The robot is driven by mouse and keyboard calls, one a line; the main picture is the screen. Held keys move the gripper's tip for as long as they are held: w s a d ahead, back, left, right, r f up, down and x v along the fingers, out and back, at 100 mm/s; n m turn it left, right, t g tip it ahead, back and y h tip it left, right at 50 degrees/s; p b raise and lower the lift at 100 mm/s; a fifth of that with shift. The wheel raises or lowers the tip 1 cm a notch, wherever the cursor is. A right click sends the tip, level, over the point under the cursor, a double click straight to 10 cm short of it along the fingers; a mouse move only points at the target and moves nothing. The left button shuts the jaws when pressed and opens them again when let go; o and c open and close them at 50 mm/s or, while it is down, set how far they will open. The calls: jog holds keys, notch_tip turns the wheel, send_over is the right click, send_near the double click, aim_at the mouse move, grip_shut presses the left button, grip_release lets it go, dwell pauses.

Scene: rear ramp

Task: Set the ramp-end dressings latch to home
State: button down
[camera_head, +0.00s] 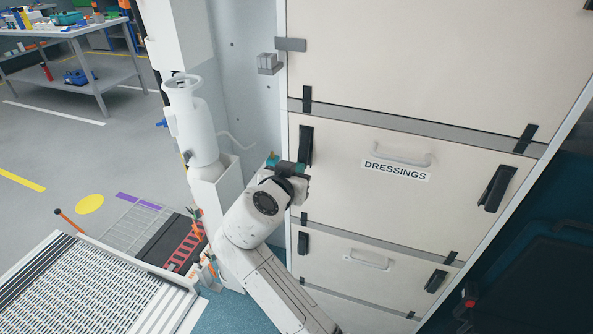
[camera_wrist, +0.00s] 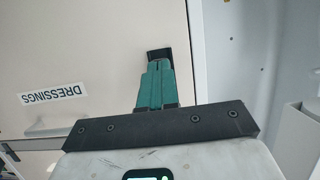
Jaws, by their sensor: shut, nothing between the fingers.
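The dressings drawer (camera_head: 345,190) is a cream front with a DRESSINGS label (camera_head: 396,170) below a pale bar handle (camera_head: 400,157). Its ramp-end latch (camera_head: 305,143) is a black lever at the left edge, standing close to upright; its lower end is partly hidden by my gripper. A matching black latch (camera_head: 495,187) sits at the drawer's right edge. My gripper (camera_head: 301,166) is at the left latch's lower end. In the wrist view its teal fingers (camera_wrist: 155,86) are together and empty, with the black latch (camera_wrist: 158,54) just beyond the tips. I cannot tell whether they touch.
Another drawer (camera_head: 345,275) with black latches lies below, and a larger panel (camera_head: 420,60) above. A grey wall bracket (camera_head: 268,63) is at the upper left. The ramp (camera_head: 85,295) lies at the lower left, and a workbench (camera_head: 60,35) stands far behind.

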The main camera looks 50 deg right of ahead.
jog(key=shift+f, duration=0.15)
jog(key=h+b, duration=0.1)
jog(key=b, duration=0.2)
jog(key=h+b, duration=0.1)
jog(key=b, duration=0.3)
jog(key=shift+w+d+f+t, duration=0.1)
jog(key=shift+d+f+t, duration=0.2)
jog(key=shift+d, duration=0.05)
